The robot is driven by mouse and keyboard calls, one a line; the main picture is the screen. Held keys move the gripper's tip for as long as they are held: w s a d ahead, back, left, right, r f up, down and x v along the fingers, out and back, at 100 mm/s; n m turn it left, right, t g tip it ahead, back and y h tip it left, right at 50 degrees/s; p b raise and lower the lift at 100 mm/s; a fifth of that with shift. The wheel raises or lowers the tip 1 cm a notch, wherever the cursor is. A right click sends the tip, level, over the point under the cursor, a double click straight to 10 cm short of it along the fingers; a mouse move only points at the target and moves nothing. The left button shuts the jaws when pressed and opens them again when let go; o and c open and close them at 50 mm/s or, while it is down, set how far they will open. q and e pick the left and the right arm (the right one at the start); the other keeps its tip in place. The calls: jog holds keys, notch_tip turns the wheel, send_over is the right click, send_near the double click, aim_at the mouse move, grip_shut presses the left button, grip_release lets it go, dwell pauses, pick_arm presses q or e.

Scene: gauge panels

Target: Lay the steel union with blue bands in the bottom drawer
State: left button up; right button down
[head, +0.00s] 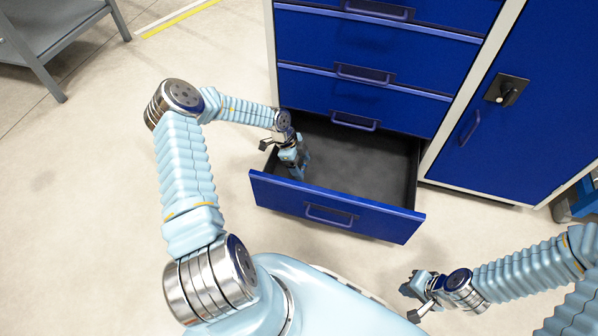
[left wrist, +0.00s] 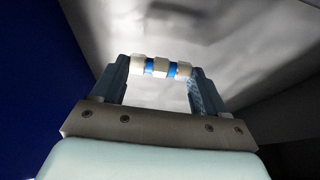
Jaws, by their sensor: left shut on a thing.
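The steel union with blue bands (left wrist: 161,67) is held between the two fingers of my left gripper (left wrist: 160,72) in the left wrist view. It lies crosswise between the fingertips, with the grey drawer floor behind it. In the head view my left gripper (head: 298,170) reaches down into the left part of the open bottom drawer (head: 330,210). The union is hidden there by the gripper. Whether it touches the drawer floor I cannot tell. My right gripper (head: 415,298) is at the lower right, outside the drawer; its fingers appear apart with nothing between them.
The blue cabinet (head: 370,110) has shut drawers above the open one. A blue door (head: 530,110) with a black latch is at its right. The visible drawer floor (head: 365,165) is bare. A grey table (head: 60,30) stands at the upper left.

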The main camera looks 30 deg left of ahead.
pick_arm(q)
jog(key=shift+a+f, duration=0.25)
jog(key=f, duration=0.2)
jog(key=f+b, duration=0.1)
jog(key=f, duration=0.1)
jog(key=shift+a, duration=0.3)
jog(key=shift+r, duration=0.1)
jog(key=o, duration=1)
jog(key=shift+o, duration=0.2)
jog(key=p+v, duration=0.2)
jog(key=v, duration=1)
jog(key=shift+p, duration=0.3)
